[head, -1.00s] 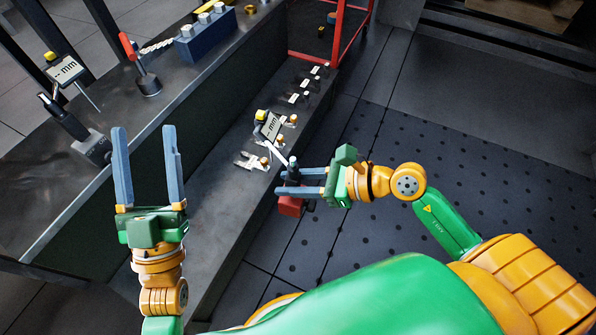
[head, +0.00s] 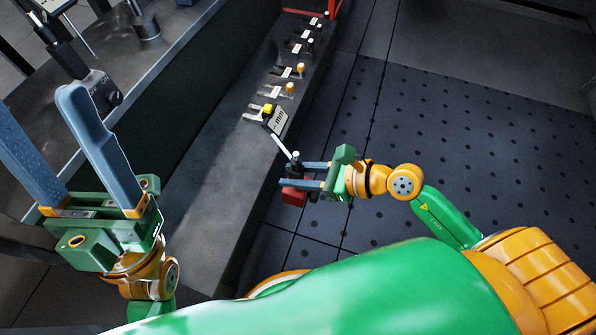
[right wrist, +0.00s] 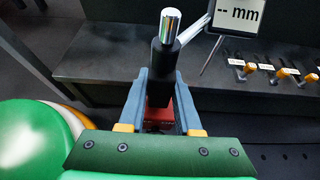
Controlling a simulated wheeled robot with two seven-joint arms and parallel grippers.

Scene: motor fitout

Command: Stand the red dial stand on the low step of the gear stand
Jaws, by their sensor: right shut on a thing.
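The red dial stand has a red base (head: 293,197), a dark post, a pale slanted arm and a gauge (head: 276,120) with an "mm" display and yellow cap. My right gripper (head: 303,174) is shut on its post. In the right wrist view the post (right wrist: 162,58) stands between the fingers, with the red base (right wrist: 158,114) below. In the head view the base shows at the outer edge of the gear stand's low step (head: 205,215); contact cannot be told. My left gripper (head: 40,98) is open and empty at the left.
Several labelled holders with orange or dark knobs (head: 290,87) line the low step's far part. A dark-based stand (head: 100,92) is on the high step at left. The low step's near part looks bare. Dotted floor (head: 450,130) lies to the right.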

